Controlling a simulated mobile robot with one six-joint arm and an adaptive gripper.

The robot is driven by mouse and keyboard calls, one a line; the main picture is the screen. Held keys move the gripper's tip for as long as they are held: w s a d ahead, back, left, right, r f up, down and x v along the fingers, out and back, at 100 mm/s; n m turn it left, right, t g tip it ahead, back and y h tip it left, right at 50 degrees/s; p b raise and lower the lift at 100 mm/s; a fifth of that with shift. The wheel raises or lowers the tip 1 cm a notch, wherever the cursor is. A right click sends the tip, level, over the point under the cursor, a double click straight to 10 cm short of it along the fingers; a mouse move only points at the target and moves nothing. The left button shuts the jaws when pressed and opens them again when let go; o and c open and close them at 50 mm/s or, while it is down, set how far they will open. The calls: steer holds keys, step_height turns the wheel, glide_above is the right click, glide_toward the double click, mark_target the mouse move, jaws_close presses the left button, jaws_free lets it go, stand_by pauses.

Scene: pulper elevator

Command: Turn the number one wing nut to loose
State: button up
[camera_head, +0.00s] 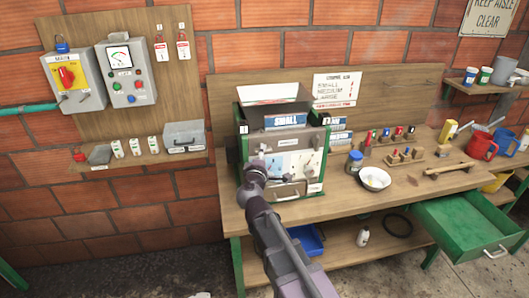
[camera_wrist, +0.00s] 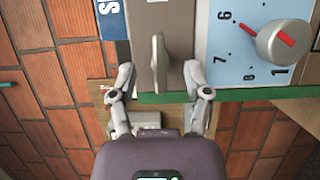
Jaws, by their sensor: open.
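A grey upright wing or lever (camera_wrist: 158,62), which looks like the wing nut, stands on the grey front of the machine in the wrist view. My gripper (camera_wrist: 159,66) is open, with one finger on each side of it and visible gaps to both. Its number label is not seen in the wrist view. In the head view, the machine (camera_head: 313,138) stands on the bench with a small "1" tag (camera_head: 244,129) at its upper left. My arm covers the front's lower left there, and the wing is hidden.
A round grey knob (camera_wrist: 283,43) with a red mark sits on a light-blue numbered dial, right of my gripper. A white bowl (camera_head: 375,179) and a blue-lidded jar (camera_head: 354,161) stand right of the machine. A green drawer (camera_head: 470,228) hangs open at the right.

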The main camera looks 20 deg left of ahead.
steer(key=s+d, duration=0.1)
steer(key=s, duration=0.8)
steer(key=shift+d, duration=0.2)
steer(key=w+d+f+m+g+h, duration=0.2)
steer(key=d+f+m+g+h, duration=0.15)
steer(key=d, duration=0.55)
steer(key=w+d+f+m+g+h, duration=0.2)
steer(key=d+f+m, duration=0.2)
steer(key=d, duration=0.5)
steer(key=w+d+f+m+g+h, duration=0.1)
steer(key=d+f+m+g+h, duration=0.25)
steer(key=d, duration=0.55)
steer(key=s+d+f+m+g+y, duration=0.3)
steer(key=s+d+m+g, duration=0.1)
steer(key=d, duration=0.3)
steer(key=s+d+f+m+g+y, duration=0.3)
steer(key=s+d+f+m+g, duration=0.1)
steer(key=s+d, duration=0.2)
steer(key=shift+d+f+m+g, duration=0.3)
steer(key=shift+d+m+g, duration=0.1)
steer(key=shift+d, duration=0.4)
